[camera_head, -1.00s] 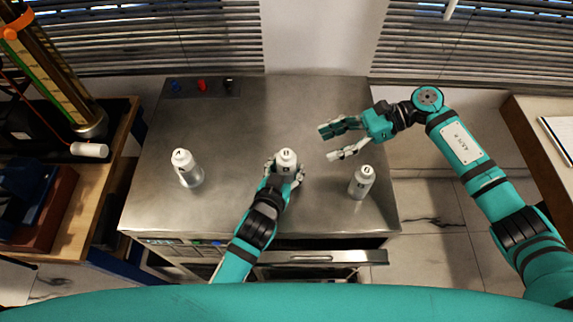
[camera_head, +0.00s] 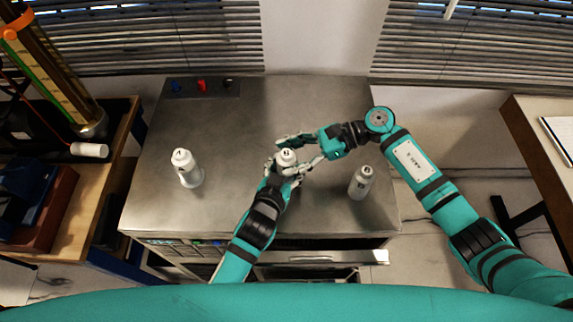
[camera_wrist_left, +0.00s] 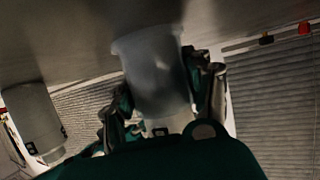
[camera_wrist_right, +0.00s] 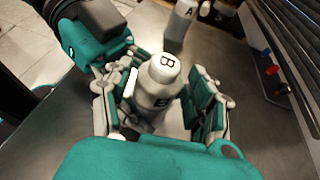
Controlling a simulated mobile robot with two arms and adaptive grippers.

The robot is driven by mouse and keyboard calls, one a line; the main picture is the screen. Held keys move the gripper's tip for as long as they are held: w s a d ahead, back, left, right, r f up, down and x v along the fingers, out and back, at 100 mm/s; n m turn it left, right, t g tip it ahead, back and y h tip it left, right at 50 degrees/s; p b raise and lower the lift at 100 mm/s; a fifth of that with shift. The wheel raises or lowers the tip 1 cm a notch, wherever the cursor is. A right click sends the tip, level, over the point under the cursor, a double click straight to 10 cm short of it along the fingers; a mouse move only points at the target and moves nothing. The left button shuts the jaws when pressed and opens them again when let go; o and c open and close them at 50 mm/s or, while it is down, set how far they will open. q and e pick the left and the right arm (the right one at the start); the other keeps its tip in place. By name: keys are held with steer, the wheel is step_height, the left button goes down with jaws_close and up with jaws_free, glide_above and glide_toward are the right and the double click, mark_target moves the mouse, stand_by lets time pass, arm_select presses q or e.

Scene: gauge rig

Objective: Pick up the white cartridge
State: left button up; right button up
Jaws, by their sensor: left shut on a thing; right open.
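A white bottle-shaped cartridge marked B (camera_head: 287,157) stands upright at the middle of the steel top. My left gripper (camera_head: 284,167) is shut on it from the front, and its fingers hide the lower body. The cartridge also shows between these fingers in the left wrist view (camera_wrist_left: 155,75). My right gripper (camera_head: 303,152) is open, with fingers on either side of the same cartridge. In the right wrist view the cartridge (camera_wrist_right: 158,85) sits between the open fingers of my right gripper (camera_wrist_right: 160,105). Whether the right fingers touch it I cannot tell.
A similar white bottle marked A (camera_head: 187,168) stands to the left, another (camera_head: 361,182) to the right. A white cylinder (camera_head: 89,149) lies on the wooden bench at left. Coloured knobs (camera_head: 202,86) sit at the back. The steel top's rear (camera_head: 300,100) is clear.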

steer(key=shift+s+a+f, duration=0.1)
steer(key=shift+a+f, duration=0.05)
steer(key=shift+a, duration=0.35)
steer(key=shift+d, duration=0.1)
jaws_close()
step_height(320, 180, up, 10)
steer(key=shift+r, duration=0.1)
arm_select(q)
steer(key=o, duration=1.2)
